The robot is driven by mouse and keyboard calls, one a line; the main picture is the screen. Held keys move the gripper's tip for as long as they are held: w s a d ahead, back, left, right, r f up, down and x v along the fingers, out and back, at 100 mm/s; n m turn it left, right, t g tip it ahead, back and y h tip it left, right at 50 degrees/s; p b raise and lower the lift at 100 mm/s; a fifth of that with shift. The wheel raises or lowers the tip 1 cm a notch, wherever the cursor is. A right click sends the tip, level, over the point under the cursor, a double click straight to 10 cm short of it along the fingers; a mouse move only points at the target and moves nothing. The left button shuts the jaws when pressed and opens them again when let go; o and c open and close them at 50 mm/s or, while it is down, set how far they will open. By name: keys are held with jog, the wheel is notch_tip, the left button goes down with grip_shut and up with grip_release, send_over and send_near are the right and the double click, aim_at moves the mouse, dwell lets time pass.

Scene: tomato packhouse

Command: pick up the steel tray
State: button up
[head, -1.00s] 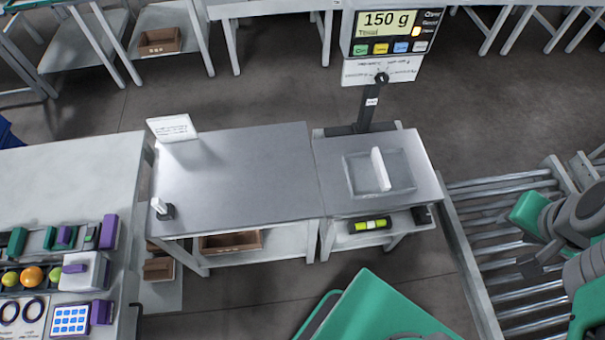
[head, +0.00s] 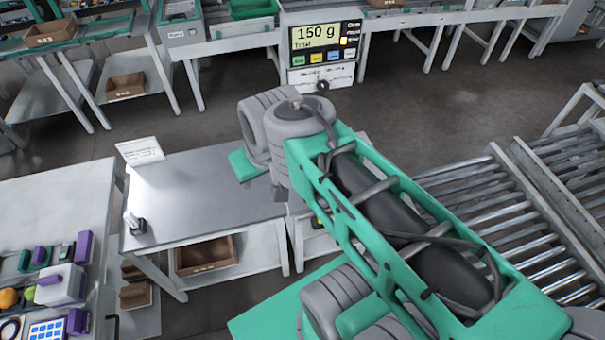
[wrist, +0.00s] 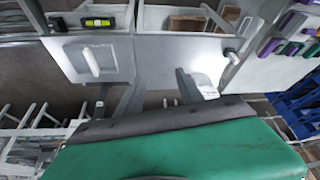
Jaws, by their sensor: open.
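The steel tray (wrist: 109,66) shows in the wrist view as a shallow, pale square on the scale stand at the left, with a white upright piece (wrist: 90,62) on it. In the head view my arm hides the tray. My gripper (wrist: 159,80) is open and empty in the wrist view, its fingers over the steel bench and to the right of the tray, apart from it. In the head view the fingers are mostly hidden behind my arm.
The scale display (head: 322,45) reads 150 g behind the bench. The steel bench (head: 205,190) carries a white sign (head: 140,151) and a small upright device (head: 134,222). A roller conveyor (head: 500,215) lies right; a cluttered table (head: 60,195) stands left. A yellow-green level (wrist: 98,22) sits below the tray.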

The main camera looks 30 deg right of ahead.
jog(key=w+d+f+t+b, duration=0.1)
jog(key=w+d+f+b, duration=0.45)
jog(key=f, duration=0.35)
jog(key=w+d+f+t+b, duration=0.2)
jog(key=w+d+f+b, duration=0.3)
jog(key=w+f, duration=0.3)
jog(key=d+f+m+t+h+b, duration=0.1)
jog(key=d+f+b, duration=0.2)
jog(key=d+f, duration=0.3)
jog(key=s+d+f+m+t+h+b, duration=0.1)
jog(key=d+f+t+b, duration=0.1)
jog(key=d+f, duration=0.4)
jog(key=d+f+m+t+h+b, duration=0.1)
jog(key=d+f+b, duration=0.3)
jog(key=d, duration=0.7)
jog(key=shift+s+d+f+t, duration=0.1)
jog(key=shift+s+f+t, duration=0.2)
jog(key=shift+f, duration=0.4)
jog(key=shift+s+d+f+t, duration=0.1)
jog(key=shift+f+t, duration=0.3)
jog(key=shift+f, duration=0.25)
jog(key=shift+h, duration=0.4)
jog(key=x, duration=0.7)
jog(key=shift+w, duration=0.25)
jog(key=shift+c, duration=0.3)
grip_shut()
